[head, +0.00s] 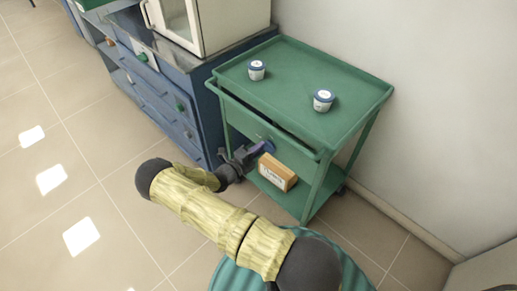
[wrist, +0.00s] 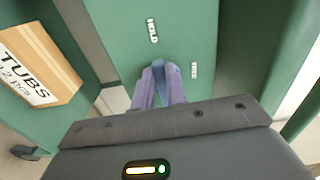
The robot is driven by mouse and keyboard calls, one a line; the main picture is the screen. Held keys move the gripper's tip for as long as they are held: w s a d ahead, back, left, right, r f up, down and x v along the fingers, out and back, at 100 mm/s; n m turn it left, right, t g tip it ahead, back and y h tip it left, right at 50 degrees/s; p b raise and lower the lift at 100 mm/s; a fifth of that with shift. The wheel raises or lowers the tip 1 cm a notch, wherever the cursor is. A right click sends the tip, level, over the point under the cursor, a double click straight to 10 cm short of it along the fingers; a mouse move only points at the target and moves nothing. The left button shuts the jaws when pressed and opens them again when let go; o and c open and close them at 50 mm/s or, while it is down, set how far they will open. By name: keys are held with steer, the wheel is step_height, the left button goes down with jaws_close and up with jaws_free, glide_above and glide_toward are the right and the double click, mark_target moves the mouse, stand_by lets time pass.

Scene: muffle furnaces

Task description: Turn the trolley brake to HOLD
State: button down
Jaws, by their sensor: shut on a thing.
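The green trolley (head: 290,88) stands beside the blue cabinet. In the wrist view its green panel (wrist: 180,25) carries a white HOLD label (wrist: 152,30) and a second small label (wrist: 194,70) to the right, too small to read surely. My gripper (wrist: 159,82) is at this panel, its two purple fingers closed on the blue brake lever (wrist: 160,76). The lever shows as a short strip between the fingers, below the HOLD label; its pivot and exact angle are hard to tell. In the head view my gripper (head: 258,149) reaches the trolley's side below the top tray.
A TUBS box (head: 278,172) sits on the trolley's lower shelf, close to my gripper; it also shows in the wrist view (wrist: 38,65). A furnace (head: 205,22) sits on the blue cabinet (head: 165,95). Floor at left is clear.

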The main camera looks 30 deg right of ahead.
steer(key=shift+a, duration=0.1)
steer(key=c, duration=1.4)
jaws_free()
steer(key=shift+c, duration=0.2)
steer(key=shift+a, duration=0.1)
steer(key=v, duration=1.7)
